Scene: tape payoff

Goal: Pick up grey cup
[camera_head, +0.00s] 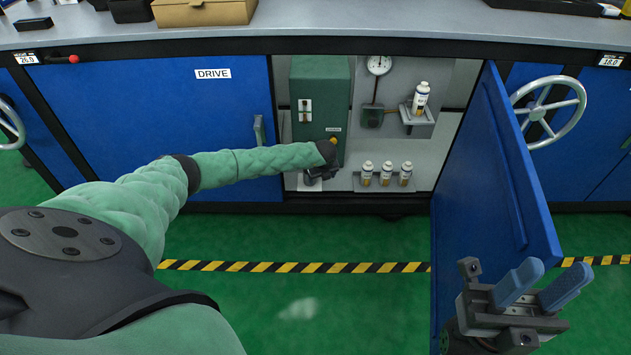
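I cannot make out a grey cup in the head view. My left arm reaches from the left into the open cabinet. Its dark gripper (318,174) is at the lower front of the green box (320,100). The fingers are small and partly hidden by my wrist, so I cannot tell their opening or whether they hold anything. My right gripper (556,274) is at the lower right, in front of the open blue door. Its two blue fingers are apart with nothing between them.
Several white bottles stand in the cabinet: a row on the low shelf (338,182) and one bottle (420,98) on the upper bracket. A gauge (379,65) is above. The open blue door (490,180) juts forward at the right. The green floor (340,310) is clear.

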